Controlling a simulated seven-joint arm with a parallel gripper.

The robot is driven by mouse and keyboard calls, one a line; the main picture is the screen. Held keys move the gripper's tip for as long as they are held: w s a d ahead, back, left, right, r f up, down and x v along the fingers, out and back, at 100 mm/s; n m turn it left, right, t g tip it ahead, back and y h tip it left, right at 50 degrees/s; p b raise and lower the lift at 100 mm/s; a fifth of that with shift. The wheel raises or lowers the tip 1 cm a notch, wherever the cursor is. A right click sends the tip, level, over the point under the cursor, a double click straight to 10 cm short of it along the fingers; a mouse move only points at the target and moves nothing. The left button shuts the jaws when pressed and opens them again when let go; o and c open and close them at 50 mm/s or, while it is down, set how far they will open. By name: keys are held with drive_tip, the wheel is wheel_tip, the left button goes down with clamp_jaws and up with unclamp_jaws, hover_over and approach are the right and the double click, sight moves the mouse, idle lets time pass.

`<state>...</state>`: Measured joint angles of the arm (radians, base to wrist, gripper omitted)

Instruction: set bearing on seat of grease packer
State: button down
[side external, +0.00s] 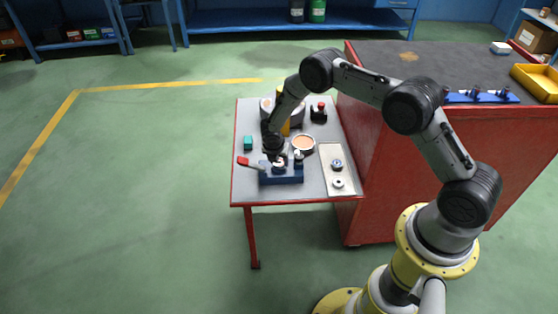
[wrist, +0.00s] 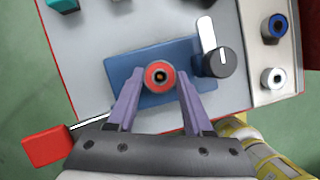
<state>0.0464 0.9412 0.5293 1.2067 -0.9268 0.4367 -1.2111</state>
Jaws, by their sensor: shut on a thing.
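The grease packer is a blue block (side external: 284,174) near the front of the small table; it also shows in the wrist view (wrist: 122,70). It has a black knob (wrist: 219,63) with a pale pointer. A lever with a red handle (wrist: 47,147) reaches out to its left. My gripper (wrist: 160,84) is shut on a bearing with a red ring and dark centre (wrist: 160,77), over the block. In the side view my gripper (side external: 276,158) points down at the block. The bearing hides the seat beneath it; I cannot tell whether it touches.
A pale tray (side external: 328,176) at the table's right holds a blue-ringed bearing (wrist: 277,27) and a white-ringed one (wrist: 274,78). Behind the block stand an orange-filled bowl (side external: 303,143) and a black thing with a red top (side external: 319,112). A teal box (side external: 248,143) is at left.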

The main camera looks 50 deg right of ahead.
drive_tip(key=shift+f, duration=0.2)
idle(0.5)
unclamp_jaws()
idle(0.5)
drive_tip(key=shift+r, duration=4)
